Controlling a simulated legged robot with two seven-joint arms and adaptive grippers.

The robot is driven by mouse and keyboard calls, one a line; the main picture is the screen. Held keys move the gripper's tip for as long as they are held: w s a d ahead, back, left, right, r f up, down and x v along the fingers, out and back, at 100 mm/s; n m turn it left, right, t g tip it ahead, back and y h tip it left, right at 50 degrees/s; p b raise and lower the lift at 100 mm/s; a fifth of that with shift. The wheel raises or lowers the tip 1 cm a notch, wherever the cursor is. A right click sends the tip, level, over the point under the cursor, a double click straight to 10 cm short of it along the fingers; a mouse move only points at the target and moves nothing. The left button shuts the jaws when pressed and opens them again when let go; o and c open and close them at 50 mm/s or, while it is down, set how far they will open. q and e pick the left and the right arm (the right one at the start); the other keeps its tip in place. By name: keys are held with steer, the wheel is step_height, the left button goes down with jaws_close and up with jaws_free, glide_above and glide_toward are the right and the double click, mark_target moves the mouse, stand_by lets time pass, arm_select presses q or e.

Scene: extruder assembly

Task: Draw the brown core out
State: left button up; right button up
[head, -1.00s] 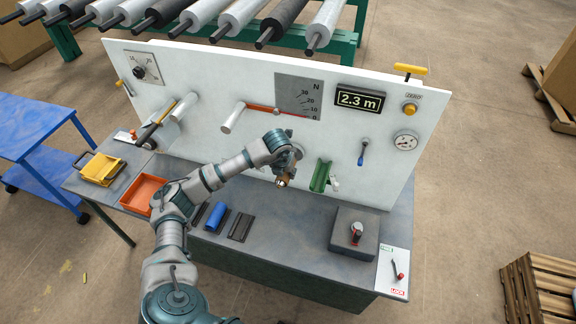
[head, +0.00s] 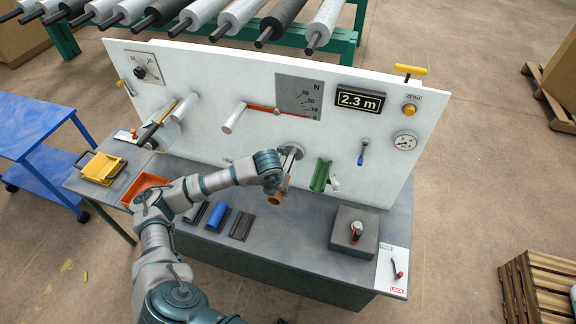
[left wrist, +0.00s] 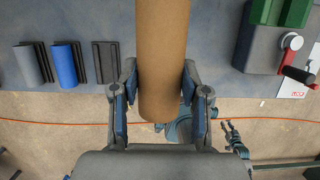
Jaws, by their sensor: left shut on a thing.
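The brown core (head: 275,200) is a plain tube in front of the white panel, tilted down toward me. My left gripper (head: 273,184) is shut on it near its free end. In the left wrist view the core (left wrist: 163,45) runs from the top edge down between the two fingers of my left gripper (left wrist: 160,80), one on each side. The grey round holder (head: 291,152) on the panel is just behind the core. I cannot tell whether the core is still around it. A dark gripper-like part (left wrist: 235,140), apparently my right one, shows small at the lower right.
A green trough (head: 320,176) is on the panel, just right of the core. Black and blue pieces (head: 217,217) lie on the bench below. A dark block (head: 355,230) with a red-handled part stands at the right. An orange tray (head: 145,187) is at the left.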

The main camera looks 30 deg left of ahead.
arm_select(q)
steer(key=shift+s+d+f, duration=0.1)
steer(key=shift+s+d, duration=0.15)
steer(key=shift+s, duration=0.95)
steer(key=shift+s+d+r, duration=0.1)
steer(key=shift+s+d, duration=0.15)
steer(key=shift+s, duration=0.9)
steer(key=shift+s+d+f, duration=0.1)
steer(key=shift+s+d, duration=0.15)
steer(key=shift+s, duration=0.95)
steer(key=shift+s+d+b, duration=0.25)
steer(key=shift+s, duration=0.65)
steer(key=shift+s+d+b, duration=0.2)
steer(key=shift+s+b, duration=0.05)
steer(key=shift+s, duration=0.7)
steer(key=shift+s+d+b, duration=0.25)
steer(key=shift+s, duration=0.65)
